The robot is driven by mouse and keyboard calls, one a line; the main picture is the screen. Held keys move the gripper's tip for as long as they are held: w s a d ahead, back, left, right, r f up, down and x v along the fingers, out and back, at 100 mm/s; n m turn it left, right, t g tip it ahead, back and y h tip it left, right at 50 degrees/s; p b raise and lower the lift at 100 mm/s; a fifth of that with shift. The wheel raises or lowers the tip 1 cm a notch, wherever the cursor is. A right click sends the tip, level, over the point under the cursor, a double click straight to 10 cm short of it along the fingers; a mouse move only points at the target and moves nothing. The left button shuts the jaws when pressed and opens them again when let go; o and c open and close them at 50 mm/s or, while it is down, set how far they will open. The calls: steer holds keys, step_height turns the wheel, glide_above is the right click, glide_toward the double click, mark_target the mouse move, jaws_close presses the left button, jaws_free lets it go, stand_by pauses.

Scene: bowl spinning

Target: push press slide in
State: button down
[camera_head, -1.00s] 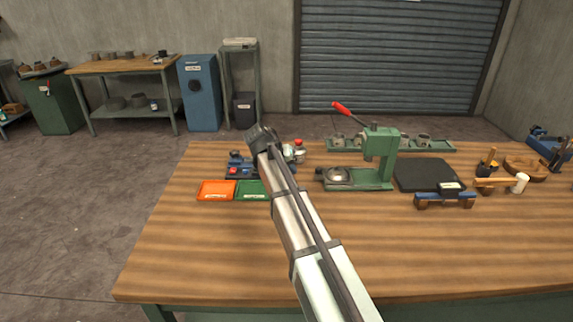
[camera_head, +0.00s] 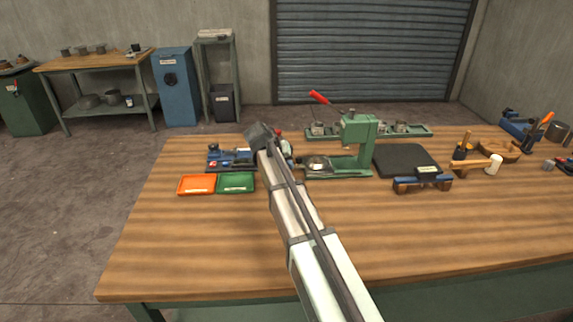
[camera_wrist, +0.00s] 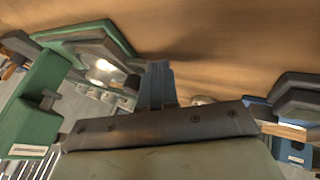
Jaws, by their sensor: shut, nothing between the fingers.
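The green press (camera_head: 357,140) stands on the wooden table, right of my arm, with a red-tipped lever (camera_head: 319,97) raised to the upper left. Its slide, with a round silver dish (camera_head: 316,163), sticks out at the left of the base. In the wrist view the press (camera_wrist: 42,100) is upside down at left, with the shiny dish (camera_wrist: 103,67) near my fingers. My gripper (camera_wrist: 157,68) is shut and empty, apart from the dish in the picture; I cannot tell the depth gap. In the head view my arm hides the fingertips.
Orange (camera_head: 197,185) and green (camera_head: 236,183) trays and a blue device (camera_head: 231,158) lie left of my arm. A black pad (camera_head: 406,159) and a blue-topped stand (camera_head: 422,184) lie right of the press. A green rack (camera_head: 415,132) stands behind it. The front table is clear.

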mark_target(299, 164)
steer(key=shift+d, duration=0.1)
steer(key=shift+d, duration=1.7)
